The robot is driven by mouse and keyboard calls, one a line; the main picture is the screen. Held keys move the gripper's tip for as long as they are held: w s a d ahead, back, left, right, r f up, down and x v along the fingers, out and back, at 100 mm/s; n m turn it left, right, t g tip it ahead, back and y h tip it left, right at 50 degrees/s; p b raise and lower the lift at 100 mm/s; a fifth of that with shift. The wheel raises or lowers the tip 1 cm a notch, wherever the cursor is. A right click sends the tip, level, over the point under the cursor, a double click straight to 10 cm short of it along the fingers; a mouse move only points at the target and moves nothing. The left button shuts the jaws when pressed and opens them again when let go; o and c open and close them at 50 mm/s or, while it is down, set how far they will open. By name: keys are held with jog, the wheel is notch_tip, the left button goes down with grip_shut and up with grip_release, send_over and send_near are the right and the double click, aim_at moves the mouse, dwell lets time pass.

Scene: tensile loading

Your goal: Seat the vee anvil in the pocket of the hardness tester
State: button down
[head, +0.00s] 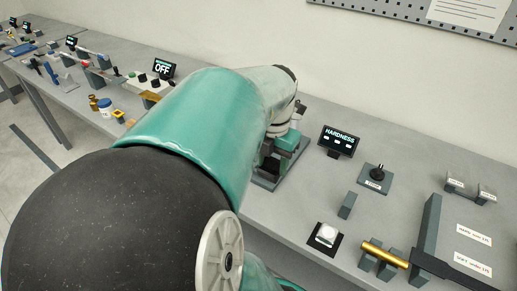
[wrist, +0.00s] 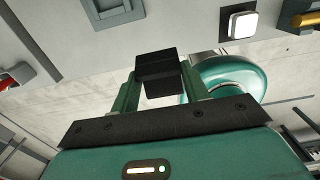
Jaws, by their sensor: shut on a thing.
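In the wrist view my gripper (wrist: 160,82) is shut on a small dark block, which I take for the vee anvil (wrist: 156,66). The block sits between the two green fingers; its vee cannot be made out. In the wrist view it is over the floor side of the bench edge, below a blue-grey square plate (wrist: 112,14). In the head view my arm covers most of the place left of the HARDNESS display (head: 339,141). A grey base (head: 292,176), likely the tester's, shows beneath my wrist there. The pocket and the gripped block are hidden in that view.
A white button (head: 327,234) on a black plate is near the bench's front edge, with a small grey block (head: 347,205) behind it. A brass bar (head: 385,254) lies on grey supports.

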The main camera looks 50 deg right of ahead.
jog(key=shift+r, duration=0.25)
jog(key=w+d+f+y, duration=0.3)
jog(key=w+d+f, duration=0.2)
jog(key=w+d, duration=0.4)
jog(key=shift+d+f+y, duration=0.3)
jog(key=shift+d+y, duration=0.1)
jog(key=shift+d, duration=0.7)
jog(key=shift+f, duration=0.1)
jog(key=shift+f, duration=2.85)
jog(key=shift+f, duration=1)
jog(key=c, duration=0.6)
grip_release()
jog(key=shift+c, duration=0.2)
